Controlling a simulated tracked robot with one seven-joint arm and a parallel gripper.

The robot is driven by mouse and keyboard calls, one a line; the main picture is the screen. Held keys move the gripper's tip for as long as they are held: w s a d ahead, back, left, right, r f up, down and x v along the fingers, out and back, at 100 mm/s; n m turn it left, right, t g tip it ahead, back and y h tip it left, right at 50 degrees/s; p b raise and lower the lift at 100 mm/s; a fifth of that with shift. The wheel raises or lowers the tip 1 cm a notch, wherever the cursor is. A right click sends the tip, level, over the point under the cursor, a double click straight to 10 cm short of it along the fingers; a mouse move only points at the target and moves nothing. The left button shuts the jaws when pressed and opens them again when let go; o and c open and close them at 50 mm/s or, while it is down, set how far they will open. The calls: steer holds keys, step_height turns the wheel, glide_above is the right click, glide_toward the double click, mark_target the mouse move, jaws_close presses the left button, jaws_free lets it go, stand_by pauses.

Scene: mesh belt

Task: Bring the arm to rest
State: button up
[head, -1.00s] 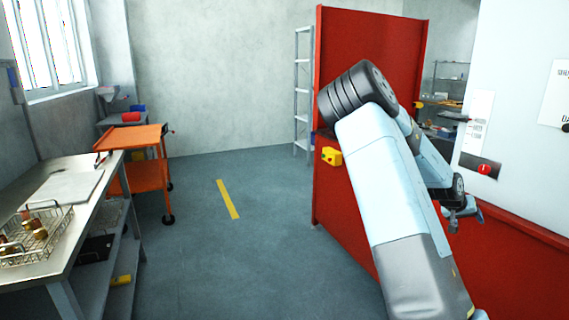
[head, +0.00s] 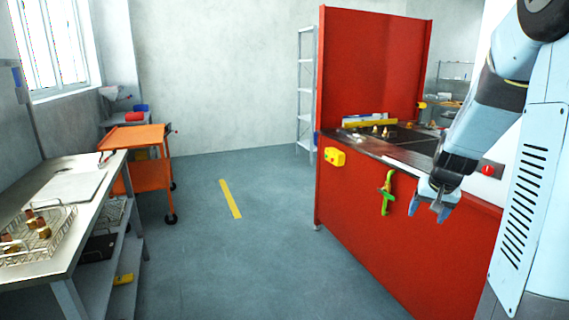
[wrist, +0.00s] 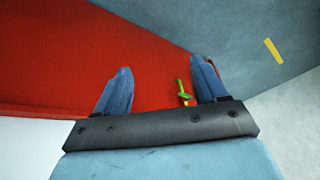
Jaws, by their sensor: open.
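My gripper (head: 428,212) hangs from my arm at the right of the head view, pointing down, in front of the red bench side. Its two blue fingers are apart and nothing is between them. In the wrist view my gripper (wrist: 158,85) also shows open and empty, with the red panel and grey floor beyond. The arm is bent, coming down from the upper right.
A red bench (head: 395,245) with a tall panel stands close to my gripper. An orange cart (head: 148,175) and a metal table (head: 70,212) stand at left. The floor between is clear.

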steer(key=s+a+r+n, duration=0.1)
steer(key=s+a+r, duration=0.3)
steer(key=s, duration=0.4)
steer(key=s+a+r+n, duration=0.2)
steer(key=s+a+r, duration=0.2)
steer(key=s+a, duration=0.2)
steer(key=s+a+r+n+t, duration=0.1)
steer(key=s+a+r, duration=0.4)
steer(key=s, duration=0.5)
steer(key=shift+a+n+y, duration=0.2)
steer(key=shift+n+y, duration=0.1)
